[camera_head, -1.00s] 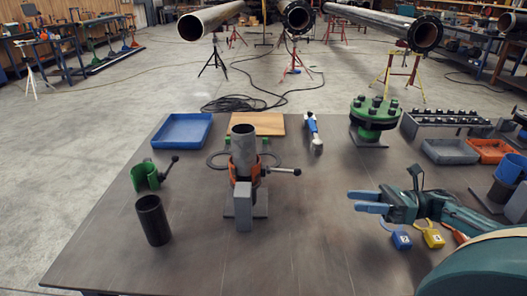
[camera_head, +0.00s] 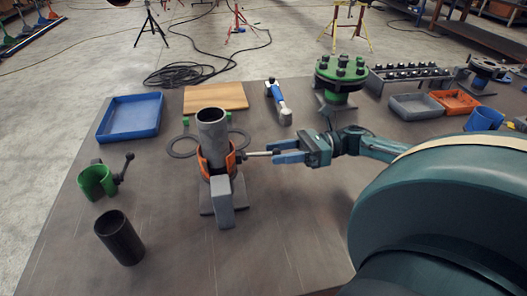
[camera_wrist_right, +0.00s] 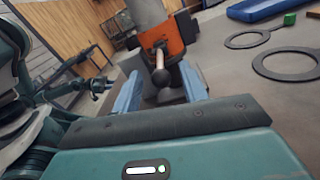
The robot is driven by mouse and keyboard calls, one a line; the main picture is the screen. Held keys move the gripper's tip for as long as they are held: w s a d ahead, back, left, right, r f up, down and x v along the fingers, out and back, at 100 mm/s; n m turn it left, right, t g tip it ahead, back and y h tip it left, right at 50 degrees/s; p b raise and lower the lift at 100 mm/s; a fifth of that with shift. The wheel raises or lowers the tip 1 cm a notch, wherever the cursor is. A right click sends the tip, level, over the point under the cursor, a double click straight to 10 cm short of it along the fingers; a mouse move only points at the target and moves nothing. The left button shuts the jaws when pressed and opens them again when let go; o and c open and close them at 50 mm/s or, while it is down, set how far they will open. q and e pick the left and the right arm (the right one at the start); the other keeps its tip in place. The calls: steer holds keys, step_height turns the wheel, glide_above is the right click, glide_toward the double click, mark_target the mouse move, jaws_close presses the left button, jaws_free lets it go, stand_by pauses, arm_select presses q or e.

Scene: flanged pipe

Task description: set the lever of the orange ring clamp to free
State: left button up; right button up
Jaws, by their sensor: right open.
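The orange ring clamp (camera_head: 236,161) sits around an upright grey pipe (camera_head: 212,128) on a stand. It also shows in the right wrist view (camera_wrist_right: 172,34), with its lever (camera_wrist_right: 160,60) pointing towards the camera and ending in a round knob. In the head view the lever (camera_head: 257,154) points right. My right gripper (camera_head: 282,152) is at the lever's outer end, fingers open. In the right wrist view its two blue fingers (camera_wrist_right: 160,84) stand on either side of the knob, and I cannot tell if either touches it. I make out no left gripper.
A green clamp (camera_head: 97,181) with a black lever and a dark tube (camera_head: 119,238) stand at the left. A blue tray (camera_head: 130,118), a wooden board (camera_head: 215,97) and a blue-and-white tool (camera_head: 277,101) lie behind. A green flange (camera_head: 341,70) stands back right. The front middle is clear.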

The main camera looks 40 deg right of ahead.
mark_target(271, 154)
steer(key=shift+x, duration=2.15)
steer(key=shift+c, duration=0.3)
steer(key=shift+d, duration=0.1)
jaws_close()
